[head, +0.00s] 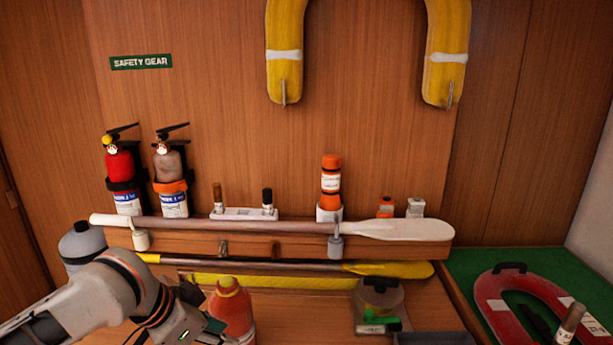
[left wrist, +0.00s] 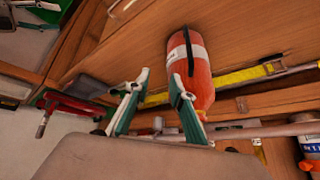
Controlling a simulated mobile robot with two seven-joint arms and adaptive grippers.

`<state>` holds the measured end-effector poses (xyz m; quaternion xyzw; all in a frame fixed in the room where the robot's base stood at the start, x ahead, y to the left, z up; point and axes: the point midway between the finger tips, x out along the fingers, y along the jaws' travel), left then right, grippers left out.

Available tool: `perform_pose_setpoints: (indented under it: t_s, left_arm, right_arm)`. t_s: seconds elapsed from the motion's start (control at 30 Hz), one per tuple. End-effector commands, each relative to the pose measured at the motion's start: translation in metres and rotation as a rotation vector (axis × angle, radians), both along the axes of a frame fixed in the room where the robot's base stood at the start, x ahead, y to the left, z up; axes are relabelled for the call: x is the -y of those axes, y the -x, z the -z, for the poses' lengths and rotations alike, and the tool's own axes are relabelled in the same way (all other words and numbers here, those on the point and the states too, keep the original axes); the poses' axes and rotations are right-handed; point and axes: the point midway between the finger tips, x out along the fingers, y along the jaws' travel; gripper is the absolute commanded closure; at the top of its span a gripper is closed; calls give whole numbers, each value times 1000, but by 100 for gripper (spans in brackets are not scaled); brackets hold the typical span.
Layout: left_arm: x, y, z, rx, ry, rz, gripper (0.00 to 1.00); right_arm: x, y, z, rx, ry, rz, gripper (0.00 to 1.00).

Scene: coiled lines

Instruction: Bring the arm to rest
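My left arm (head: 120,290) comes in from the lower left in the head view, its wrist low beside an orange bottle (head: 232,310). The fingers are not clearly seen there. In the left wrist view my left gripper (left wrist: 158,78) has its two green-and-white fingers apart, with nothing between them. The orange bottle (left wrist: 201,82) with a pale label shows there just past the right-hand finger, partly behind it; I cannot tell whether they touch. My right gripper is not in view.
Two extinguishers (head: 119,168) (head: 170,165) stand on the wall shelf. A white-bladed paddle (head: 400,230) and a yellow-bladed paddle (head: 400,270) lie along it. A grey bottle (head: 82,243), a clear round container (head: 379,296) and a red horseshoe float (head: 492,300) are nearby.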

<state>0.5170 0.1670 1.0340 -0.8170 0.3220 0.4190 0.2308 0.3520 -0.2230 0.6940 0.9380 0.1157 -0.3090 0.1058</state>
Motion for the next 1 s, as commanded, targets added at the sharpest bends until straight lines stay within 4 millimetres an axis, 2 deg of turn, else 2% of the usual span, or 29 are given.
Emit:
perform_pose_setpoints:
  t_s: [0.1, 0.23, 0.33, 0.47, 0.67, 0.77, 1.0]
  left_arm:
    - [17, 4, 18, 57, 23, 27, 77]
    - [27, 6, 34, 129, 38, 29, 77]
    - [27, 9, 47, 182, 40, 10, 77]
    - [16, 15, 65, 239, 17, -42, 77]
    - [-25, 34, 98, 288, -75, -154, 77]
    - [-55, 51, 117, 290, -154, -217, 77]
    - [-132, 109, 154, 246, -381, -333, 77]
  right_arm:
    - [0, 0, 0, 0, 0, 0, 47]
    - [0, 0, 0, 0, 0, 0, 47]
    - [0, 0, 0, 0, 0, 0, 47]
    - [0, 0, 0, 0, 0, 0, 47]
    - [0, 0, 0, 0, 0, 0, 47]
    - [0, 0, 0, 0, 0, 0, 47]
    - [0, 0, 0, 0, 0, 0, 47]
